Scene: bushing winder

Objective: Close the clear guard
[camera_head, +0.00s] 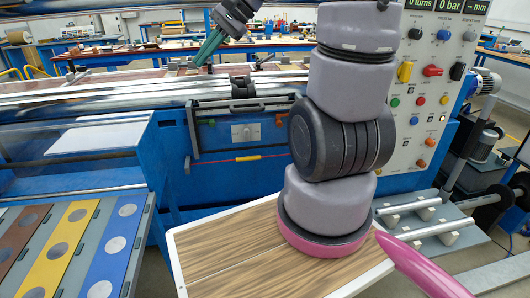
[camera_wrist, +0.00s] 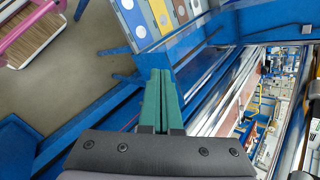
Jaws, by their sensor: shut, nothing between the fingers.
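A clear panel that looks like the guard (camera_head: 75,143) is at the left in the head view, in front of the long blue machine. Its outline is faint, and I cannot tell its exact angle or where it is hinged. My gripper (camera_head: 199,60) is at the top centre in the head view, pointing down and left above the machine's bed, to the right of the panel and apart from it. Its green fingers (camera_wrist: 161,75) are together and empty in the wrist view. I cannot make out the guard in the wrist view.
Long metal rails (camera_head: 100,103) run along the machine (camera_head: 240,175). A control panel (camera_head: 425,85) with buttons stands at the right. A rack of brown, yellow and blue strips (camera_head: 70,245) is at the lower left. A black bar frame (camera_head: 191,130) is on the machine's front.

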